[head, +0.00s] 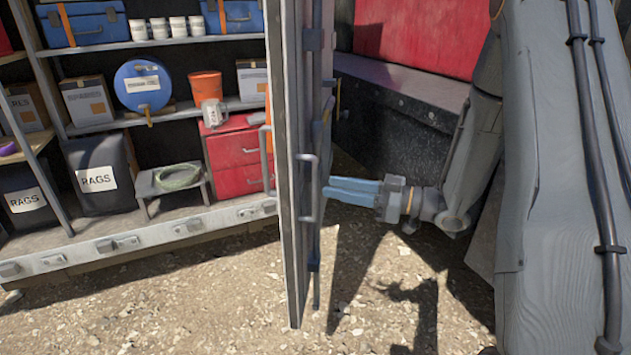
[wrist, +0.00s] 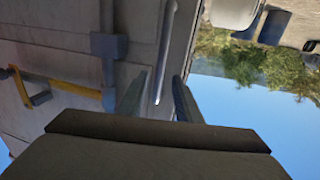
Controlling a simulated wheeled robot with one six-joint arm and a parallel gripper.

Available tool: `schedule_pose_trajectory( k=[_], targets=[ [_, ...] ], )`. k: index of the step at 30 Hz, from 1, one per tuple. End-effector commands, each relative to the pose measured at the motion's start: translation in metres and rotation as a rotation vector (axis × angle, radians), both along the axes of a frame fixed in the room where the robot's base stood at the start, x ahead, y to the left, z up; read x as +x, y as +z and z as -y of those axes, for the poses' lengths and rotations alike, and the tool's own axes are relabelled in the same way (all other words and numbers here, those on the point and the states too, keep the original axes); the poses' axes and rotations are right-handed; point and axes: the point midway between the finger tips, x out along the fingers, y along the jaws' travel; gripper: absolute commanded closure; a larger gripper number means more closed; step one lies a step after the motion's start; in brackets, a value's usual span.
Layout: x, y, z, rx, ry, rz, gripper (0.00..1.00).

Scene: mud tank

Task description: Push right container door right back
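The right container door (head: 289,120) stands swung out, seen nearly edge-on in the middle of the head view. It carries a grey bar handle (head: 308,190) and a long vertical locking rod (head: 316,120). My gripper (head: 328,188) reaches in from the right, its blue fingers pointing left at the door close to the handle and rod. In the wrist view the door face (wrist: 60,60) fills the left, and my gripper (wrist: 156,96) shows two separated fingers. A grey bar (wrist: 165,50) ends in view between them; I cannot tell whether they touch it.
Left of the door is the open container with shelves (head: 190,45) of boxes, a red drawer cabinet (head: 238,152) and rag bins (head: 98,178). A dark ledge with a red panel (head: 430,35) stands behind my arm. Gravel ground (head: 200,300) in front is clear.

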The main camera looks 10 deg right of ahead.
Motion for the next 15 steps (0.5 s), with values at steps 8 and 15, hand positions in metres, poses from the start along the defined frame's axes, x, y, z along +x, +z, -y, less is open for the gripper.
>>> schedule_pose_trajectory(
  k=[8,15],
  targets=[
    [0.02,0.001,-0.039,-0.002,0.002,0.0,0.69],
    [0.029,0.0,-0.053,-0.001,-0.002,0.0,0.69]
  ],
)
